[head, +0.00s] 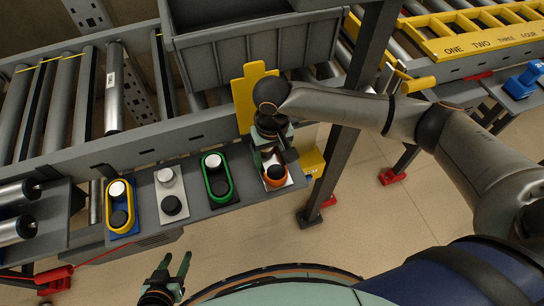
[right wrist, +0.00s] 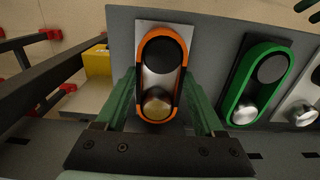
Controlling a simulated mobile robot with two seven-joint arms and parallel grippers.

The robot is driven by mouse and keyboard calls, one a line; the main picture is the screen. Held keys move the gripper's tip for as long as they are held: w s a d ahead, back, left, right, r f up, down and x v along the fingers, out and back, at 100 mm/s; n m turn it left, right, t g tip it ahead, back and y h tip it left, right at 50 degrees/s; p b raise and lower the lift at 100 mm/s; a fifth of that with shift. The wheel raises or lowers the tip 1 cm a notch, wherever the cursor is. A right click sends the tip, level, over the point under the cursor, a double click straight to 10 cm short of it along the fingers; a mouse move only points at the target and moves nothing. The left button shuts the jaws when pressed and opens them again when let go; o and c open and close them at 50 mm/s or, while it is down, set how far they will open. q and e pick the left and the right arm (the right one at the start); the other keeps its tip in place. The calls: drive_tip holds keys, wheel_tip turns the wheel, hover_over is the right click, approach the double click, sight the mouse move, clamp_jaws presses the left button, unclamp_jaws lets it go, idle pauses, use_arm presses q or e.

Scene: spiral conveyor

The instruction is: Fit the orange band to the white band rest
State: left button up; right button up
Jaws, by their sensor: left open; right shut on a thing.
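The orange band (right wrist: 181,80) is a long loop around a black knob and a brass-coloured knob on a white plate (right wrist: 146,28). In the head view the orange band (head: 275,183) is at the right end of the grey shelf, partly hidden by my arm. My right gripper (right wrist: 160,88) is shut on the band, one green finger along each long side. I cannot tell how deep the band sits on the knobs. Another white plate (head: 164,188), with a white knob and a black knob, has no band. My left gripper (head: 176,258) is open and empty in front of the shelf.
A green band (head: 228,178) on a black plate and a yellow band (head: 107,206) on a blue plate are on the same shelf. A grey crate (head: 250,45) stands on the rollers behind. A dark post (head: 340,140) rises right of my right gripper.

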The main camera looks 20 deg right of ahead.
drive_tip(key=c, duration=0.6)
drive_tip(key=shift+r+p, duration=1.8)
drive_tip(key=shift+p, duration=1.05)
drive_tip(key=shift+r+p, duration=0.65)
drive_tip(key=shift+r, duration=1.35)
drive_tip(key=shift+s, duration=0.1)
